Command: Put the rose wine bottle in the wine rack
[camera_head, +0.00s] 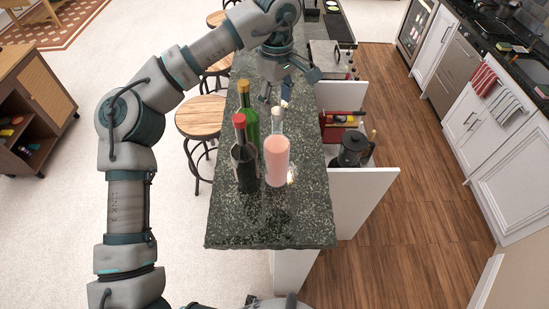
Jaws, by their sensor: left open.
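The rose wine bottle (276,162), with pink contents and a pale neck, stands upright on the dark stone counter (270,225). A dark bottle with a red top (243,165) stands just left of it, and a green bottle with a yellow top (249,122) stands behind. My left gripper (287,88) is open over the counter, beyond the rose bottle in the picture. No bottle shows between its fingers. I cannot make out a wine rack for sure. My right gripper is out of view.
A blender (353,150) and a red object (342,122) sit on a lower level right of the counter, between white panels. Stools (201,117) stand along the left side. The counter's near end is bare. A wooden floor (400,220) lies to the right.

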